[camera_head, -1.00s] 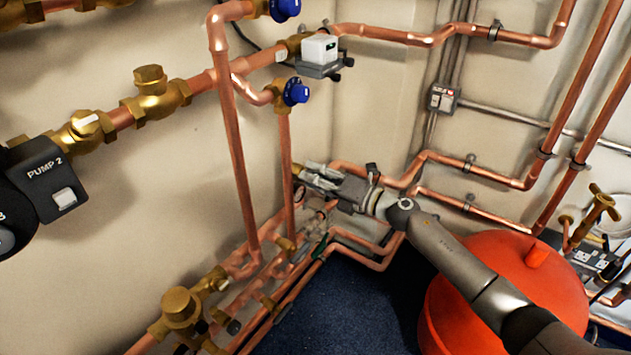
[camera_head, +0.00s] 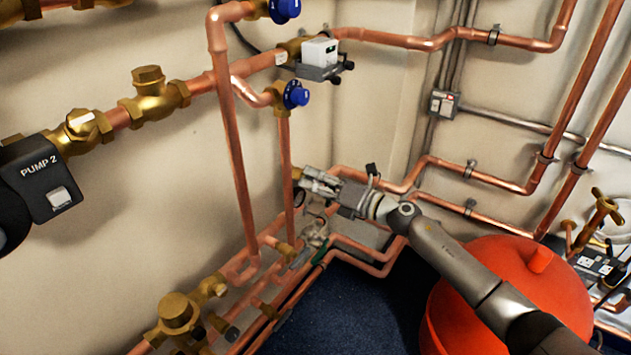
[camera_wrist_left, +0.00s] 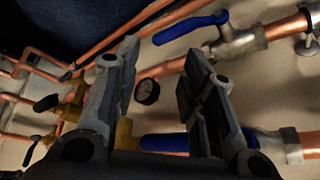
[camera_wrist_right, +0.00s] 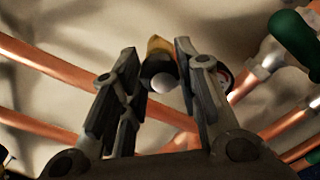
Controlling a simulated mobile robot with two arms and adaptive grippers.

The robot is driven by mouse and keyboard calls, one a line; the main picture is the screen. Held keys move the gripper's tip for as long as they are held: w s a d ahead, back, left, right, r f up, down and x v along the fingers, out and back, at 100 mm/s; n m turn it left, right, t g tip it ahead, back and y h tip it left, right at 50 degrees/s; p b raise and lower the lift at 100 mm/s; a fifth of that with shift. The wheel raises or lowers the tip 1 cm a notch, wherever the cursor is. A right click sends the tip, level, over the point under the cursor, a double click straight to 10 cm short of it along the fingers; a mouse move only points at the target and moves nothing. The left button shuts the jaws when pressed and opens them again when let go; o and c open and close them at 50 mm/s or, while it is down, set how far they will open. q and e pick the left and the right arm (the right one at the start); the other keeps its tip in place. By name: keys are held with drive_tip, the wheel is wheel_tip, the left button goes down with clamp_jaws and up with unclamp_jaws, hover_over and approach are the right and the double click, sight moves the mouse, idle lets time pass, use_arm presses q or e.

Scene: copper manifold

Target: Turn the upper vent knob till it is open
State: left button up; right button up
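A small knob (camera_wrist_right: 161,77), dark with a pale round end, sits on a brass fitting (camera_wrist_right: 159,45) in the right wrist view; I take it for the upper vent knob. My right gripper (camera_wrist_right: 156,50) is open, its fingertips on either side of this knob. There is a gap at the left finger; contact at the right finger cannot be told. In the head view my right gripper (camera_head: 304,177) is by the vertical copper pipe, with a bit of brass (camera_head: 297,173) at its tips. My left gripper (camera_wrist_left: 160,55) is open and empty, seen only in its wrist view.
Two blue knobs (camera_head: 296,95) are on the pipes above the right gripper. A green handle (camera_wrist_right: 295,43) and copper pipes (camera_wrist_right: 60,68) are close to it. A red tank (camera_head: 505,290) stands below my right arm.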

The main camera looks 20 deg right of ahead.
drive_tip(key=o, duration=0.4)
drive_tip(key=shift+c, duration=0.2)
drive_tip(key=shift+s, duration=0.1)
drive_tip(key=v, duration=1.2)
